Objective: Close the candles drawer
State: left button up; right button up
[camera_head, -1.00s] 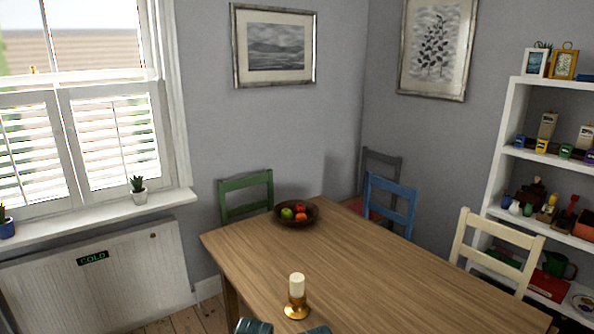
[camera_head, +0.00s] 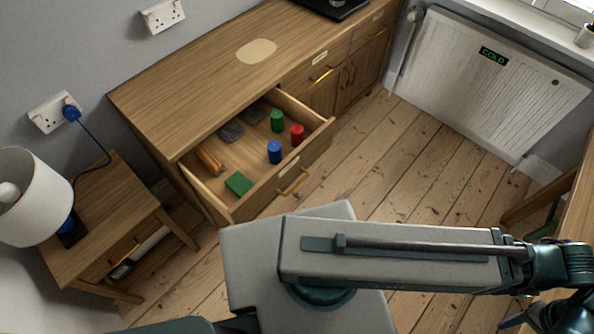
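The open drawer (camera_head: 226,201) sticks out of a wooden sideboard (camera_head: 190,84), with a gold handle (camera_head: 293,181) on its front. Inside stand a green cylinder (camera_head: 277,120), a red cylinder (camera_head: 297,134) and a blue cylinder (camera_head: 274,152), which look like candles. A green block (camera_head: 238,183), orange-brown sticks (camera_head: 210,160) and dark grey pieces (camera_head: 231,131) also lie in it. One of my arms crosses the lower right, apart from the drawer in the picture. I cannot make out either gripper's fingertips.
A closed drawer (camera_head: 319,60) and cupboard doors (camera_head: 349,76) lie to the right. A side table (camera_head: 97,222) with a white lamp (camera_head: 32,196) stands at the left. Bare floorboards (camera_head: 393,150) lie before the sideboard. A table edge (camera_head: 580,207) shows at right.

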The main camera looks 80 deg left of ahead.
aim_at(248, 155)
jog(key=u, duration=2.85)
jog(key=k+j, duration=0.25)
jog(key=j, duration=0.1)
